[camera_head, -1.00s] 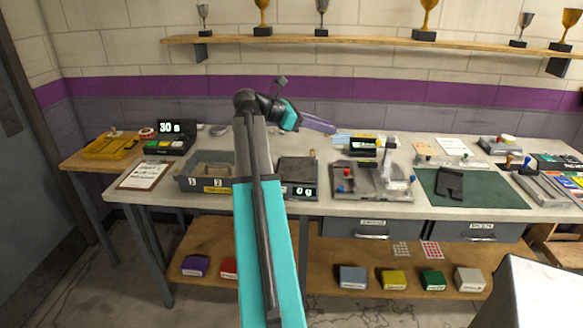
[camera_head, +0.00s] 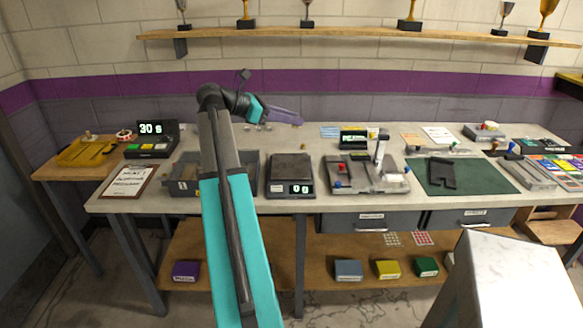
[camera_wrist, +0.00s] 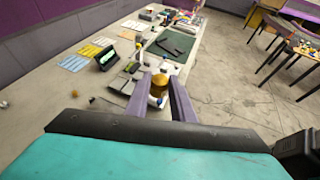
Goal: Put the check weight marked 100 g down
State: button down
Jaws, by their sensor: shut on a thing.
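My gripper (camera_head: 283,115) is raised above the back of the bench, behind the small scale (camera_head: 290,168), with its purple fingers pointing right. In the wrist view the fingers (camera_wrist: 160,103) are shut on a brass-coloured cylinder (camera_wrist: 158,86), which I take to be the check weight. Its 100 g mark cannot be read, and the weight cannot be made out in the head view. The scale has a dark, bare pan and its display reads 0 g.
A grey bin (camera_head: 248,174) stands left of the scale, partly behind my arm. A timer (camera_head: 152,139) reads 30 s. A grey fixture (camera_head: 366,180) with a red knob and a green mat (camera_head: 480,178) lie to the right.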

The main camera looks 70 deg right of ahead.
jog(key=shift+s, duration=0.2)
jog(key=w+a+f+n+t+h+b, duration=0.1)
jog(key=f+n+t+h, duration=0.1)
jog(key=f, duration=0.7)
jog(key=w+a+f+n+t+h+b, duration=0.1)
jog(key=w+a+f+n+t+b, duration=0.1)
jog(key=f, duration=0.7)
jog(key=shift+w+f+n+t+h, duration=0.25)
jog(key=shift+n+t+h, duration=0.2)
jog(key=shift+n, duration=0.25)
jog(key=shift+d+r, duration=0.1)
jog(key=p, duration=0.2)
send_over(288, 167)
jog(key=shift+f, duration=0.75)
jog(key=shift+f+p, duration=0.55)
jog(key=shift+f, duration=1.2)
